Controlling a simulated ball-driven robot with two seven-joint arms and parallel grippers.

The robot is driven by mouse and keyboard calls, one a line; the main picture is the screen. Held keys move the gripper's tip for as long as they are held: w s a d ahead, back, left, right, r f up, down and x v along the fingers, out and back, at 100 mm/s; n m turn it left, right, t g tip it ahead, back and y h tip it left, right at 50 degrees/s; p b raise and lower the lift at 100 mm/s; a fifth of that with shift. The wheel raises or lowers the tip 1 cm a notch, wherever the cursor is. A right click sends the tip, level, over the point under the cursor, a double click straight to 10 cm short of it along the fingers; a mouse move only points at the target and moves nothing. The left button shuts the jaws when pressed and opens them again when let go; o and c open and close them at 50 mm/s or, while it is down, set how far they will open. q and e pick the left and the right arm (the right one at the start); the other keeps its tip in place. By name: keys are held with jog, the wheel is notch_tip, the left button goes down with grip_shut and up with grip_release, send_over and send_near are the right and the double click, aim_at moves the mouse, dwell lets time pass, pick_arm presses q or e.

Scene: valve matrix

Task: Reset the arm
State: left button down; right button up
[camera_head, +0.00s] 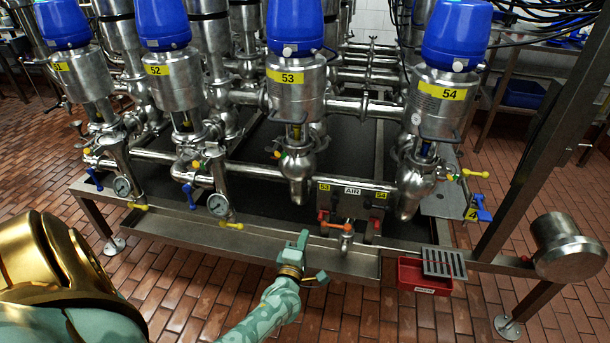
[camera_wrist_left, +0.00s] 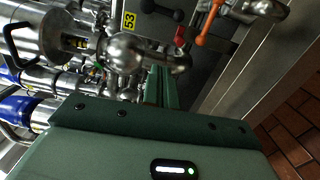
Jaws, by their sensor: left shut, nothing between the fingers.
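My left gripper (camera_head: 303,241) is shut and empty. It is raised in front of the steel tray edge, left of the AIR panel (camera_head: 352,199) with its red and orange handles. In the left wrist view, the green gripper fingers (camera_wrist_left: 160,88) point toward a rounded steel valve body (camera_wrist_left: 125,50). The orange handle (camera_wrist_left: 210,28) and a red one show at the upper right there. Nothing is held. I see no contact between the gripper and the pipework. My right gripper is not in either view.
Blue-capped valves 53 (camera_head: 296,85) and 54 (camera_head: 442,93) stand behind. Yellow handles and gauges (camera_head: 218,205) sit at the left. A red bin (camera_head: 422,275) hangs at the tray's right, near a steel post (camera_head: 545,130). Brick floor (camera_head: 180,300) in front is open.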

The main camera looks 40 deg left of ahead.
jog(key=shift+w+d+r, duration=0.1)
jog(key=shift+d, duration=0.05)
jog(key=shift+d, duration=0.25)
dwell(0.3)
